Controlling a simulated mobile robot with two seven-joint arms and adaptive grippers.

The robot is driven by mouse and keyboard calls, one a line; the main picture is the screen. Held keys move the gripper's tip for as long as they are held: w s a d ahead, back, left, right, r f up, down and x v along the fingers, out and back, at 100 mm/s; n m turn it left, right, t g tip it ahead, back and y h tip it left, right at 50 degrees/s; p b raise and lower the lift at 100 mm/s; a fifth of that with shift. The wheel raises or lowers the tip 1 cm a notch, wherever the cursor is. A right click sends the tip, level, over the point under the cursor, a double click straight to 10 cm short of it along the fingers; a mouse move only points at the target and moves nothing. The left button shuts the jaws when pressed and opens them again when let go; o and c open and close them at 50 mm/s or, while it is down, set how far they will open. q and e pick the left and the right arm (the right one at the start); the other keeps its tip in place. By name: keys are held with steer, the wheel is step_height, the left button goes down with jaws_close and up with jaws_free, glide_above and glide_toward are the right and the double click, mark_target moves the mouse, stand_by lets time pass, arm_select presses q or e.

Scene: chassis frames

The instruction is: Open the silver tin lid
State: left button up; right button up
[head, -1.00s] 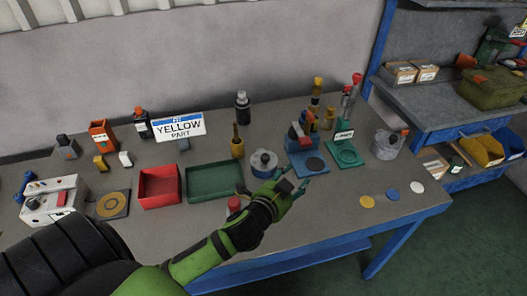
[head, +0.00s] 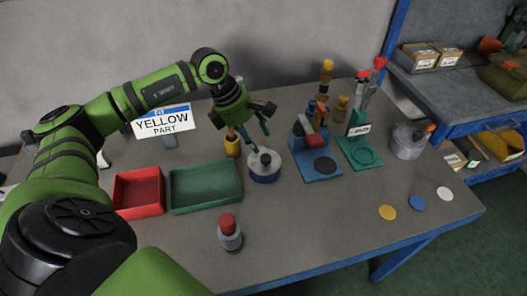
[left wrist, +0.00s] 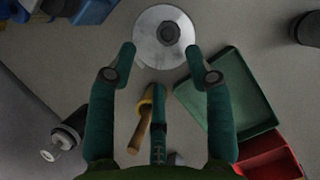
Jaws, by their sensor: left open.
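The silver tin (head: 264,174) is a low round can standing on the workbench, right of the green tray. Its silver lid (head: 258,159) is on, with a dark knob in the middle. My left gripper (head: 257,138) points down above and just behind the tin, open and empty. In the left wrist view the lid (left wrist: 152,52) shows at the top, beyond and between the spread fingertips of the gripper (left wrist: 160,53). The fingers look apart from the lid and knob. My right gripper is not in view.
A green tray (head: 205,207) and a red tray (head: 139,211) lie left of the tin. A red-capped bottle (head: 230,236) stands in front. Blue (head: 322,177) and green (head: 365,163) fixtures stand to the right.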

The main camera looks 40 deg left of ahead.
mark_target(266, 157)
arm_select(q)
steer(key=shift+s+d+f+p, duration=0.2)
steer(key=shift+d+p, duration=0.1)
steer(key=shift+s+d+f+p, duration=0.15)
steer(key=shift+d+f+p, duration=0.45)
steer(key=shift+d+f, duration=0.25)
steer(key=x, duration=0.3)
steer(key=shift+w+a+f+p, duration=0.2)
steer(key=shift+a+p, duration=0.1)
steer(key=shift+p, duration=0.1)
steer(key=shift+f, duration=0.1)
steer(key=shift+d, duration=0.1)
steer(key=c, duration=0.8)
jaws_close()
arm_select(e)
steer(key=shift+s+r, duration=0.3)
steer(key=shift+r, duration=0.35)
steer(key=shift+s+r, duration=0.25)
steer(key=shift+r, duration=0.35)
